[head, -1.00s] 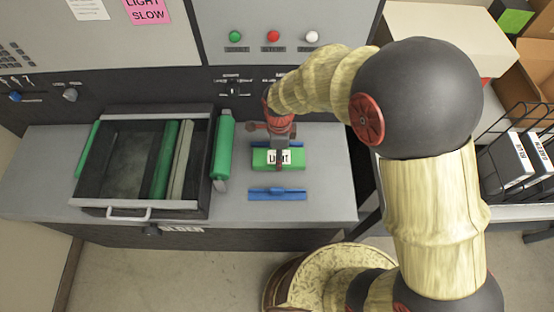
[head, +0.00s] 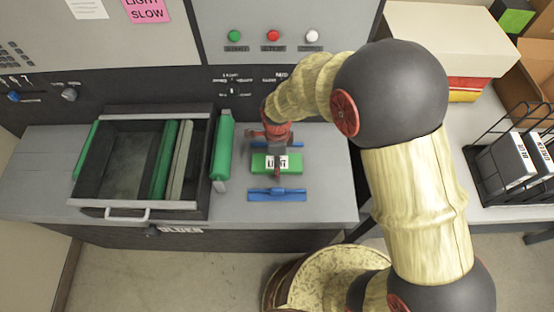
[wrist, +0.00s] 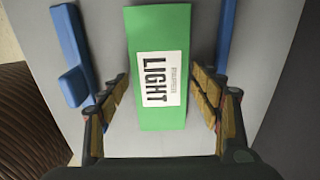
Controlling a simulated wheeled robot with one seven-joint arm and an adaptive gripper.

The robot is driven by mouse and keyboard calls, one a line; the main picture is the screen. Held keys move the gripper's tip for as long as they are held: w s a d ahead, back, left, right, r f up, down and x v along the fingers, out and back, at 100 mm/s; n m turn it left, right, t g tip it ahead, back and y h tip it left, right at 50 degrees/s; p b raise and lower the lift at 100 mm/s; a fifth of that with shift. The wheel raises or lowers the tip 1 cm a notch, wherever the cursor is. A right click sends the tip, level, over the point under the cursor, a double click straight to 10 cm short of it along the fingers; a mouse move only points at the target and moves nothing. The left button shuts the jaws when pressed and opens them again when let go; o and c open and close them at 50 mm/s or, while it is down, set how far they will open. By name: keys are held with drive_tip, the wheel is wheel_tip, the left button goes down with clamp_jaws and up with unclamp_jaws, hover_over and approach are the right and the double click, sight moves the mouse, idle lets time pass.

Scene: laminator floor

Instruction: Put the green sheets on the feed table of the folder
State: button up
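The green sheets (head: 258,163) are a flat stack with a white label reading LIGHT. They lie on the grey feed table (head: 325,190) between two blue guides, the front one (head: 277,195) and the rear one (head: 290,145). My gripper (head: 277,160) points down over the stack. In the wrist view my gripper (wrist: 160,78) has one finger on each side of the green sheets (wrist: 160,25). The fingers are spread, with a narrow gap to each long edge. The underside of the stack is hidden.
A green roller (head: 222,150) and an open framed tray with rollers (head: 125,207) stand left of the stack. The control panel (head: 280,25) rises behind. At right a side table bears a wire rack (head: 483,175) and boxes. The table right of the guides is clear.

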drive_tip(key=shift+o, duration=0.6)
drive_tip(key=d+r+n+t+p, duration=0.1)
drive_tip(key=d+r+n, duration=0.15)
drive_tip(key=r, duration=0.85)
drive_tip(key=d+r+n+p, duration=0.1)
drive_tip(key=d+r, duration=0.3)
drive_tip(key=r, duration=0.6)
drive_tip(key=s+d+r+n+t, duration=0.4)
drive_tip(key=s+d+r+n, duration=0.9)
drive_tip(key=s+d+n, duration=0.1)
drive_tip(key=shift+s+d+t, duration=0.3)
drive_tip(key=shift+s+d, duration=0.35)
drive_tip(key=shift+s, duration=0.1)
drive_tip(key=shift+r, duration=0.1)
